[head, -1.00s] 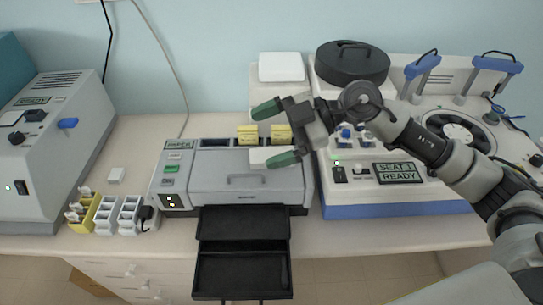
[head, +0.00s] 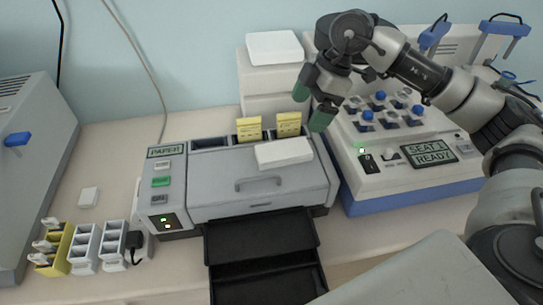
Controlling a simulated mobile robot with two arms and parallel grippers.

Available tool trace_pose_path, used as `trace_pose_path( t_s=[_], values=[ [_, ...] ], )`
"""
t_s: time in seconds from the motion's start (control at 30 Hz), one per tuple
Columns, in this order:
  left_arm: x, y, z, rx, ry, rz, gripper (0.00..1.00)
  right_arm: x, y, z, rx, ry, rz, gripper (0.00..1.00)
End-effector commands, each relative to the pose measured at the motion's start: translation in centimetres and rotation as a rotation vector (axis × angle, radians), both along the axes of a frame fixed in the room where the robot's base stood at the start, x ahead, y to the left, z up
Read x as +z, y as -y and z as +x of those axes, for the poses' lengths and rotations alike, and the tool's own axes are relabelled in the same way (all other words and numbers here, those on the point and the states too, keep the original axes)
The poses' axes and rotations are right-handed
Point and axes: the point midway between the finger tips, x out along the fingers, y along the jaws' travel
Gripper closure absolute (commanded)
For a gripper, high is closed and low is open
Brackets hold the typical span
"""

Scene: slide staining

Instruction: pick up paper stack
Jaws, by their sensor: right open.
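The paper stack is most likely the white flat block (head: 284,153) lying on top of the grey printer-like machine (head: 220,205) labelled PAPER, near its right side. My right gripper (head: 311,103) has green-tipped fingers and is open and empty. It hangs above and to the right of the white block, apart from it, with its fingers pointing down. Another white block (head: 274,48) lies on a pale box at the back. My left gripper is not in view.
Two yellow packs (head: 249,128) stand in slots behind the white block. Black trays (head: 262,245) stick out in front. A machine with blue knobs (head: 407,140) reading SEAT 1 READY is on the right. Small yellow and white racks (head: 84,243) stand at left.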

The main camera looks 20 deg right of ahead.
Motion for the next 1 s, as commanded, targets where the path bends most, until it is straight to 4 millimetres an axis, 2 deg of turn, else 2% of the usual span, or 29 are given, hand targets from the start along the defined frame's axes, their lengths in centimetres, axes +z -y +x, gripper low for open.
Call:
trace_pose_path(
  t_s=[0.03,0.2,0.4,0.53,0.77,0.9,1.0],
  values=[
    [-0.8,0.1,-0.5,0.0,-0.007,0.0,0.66,-0.8,0.0,0.0,-0.001,-0.001,-0.001,0.06],
    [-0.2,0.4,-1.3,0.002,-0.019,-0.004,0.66,-2.5,-0.8,0.1,0.001,-0.004,-0.001,0.06],
    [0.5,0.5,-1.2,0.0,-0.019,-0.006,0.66,-5.1,-1.9,0.3,0.001,-0.004,0.0,0.06],
    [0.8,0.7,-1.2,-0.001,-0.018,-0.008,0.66,-5.9,-2.2,0.4,0.001,-0.002,-0.001,0.06],
    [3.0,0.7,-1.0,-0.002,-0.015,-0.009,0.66,-8.5,-3.6,0.2,0.003,-0.005,0.0,0.06],
    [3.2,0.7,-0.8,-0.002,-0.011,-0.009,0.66,-10.2,-4.2,0.5,0.001,-0.002,0.001,0.06],
    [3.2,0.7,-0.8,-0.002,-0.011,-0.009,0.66,-10.6,-4.3,0.5,0.001,-0.002,0.0,0.06]
  ],
)
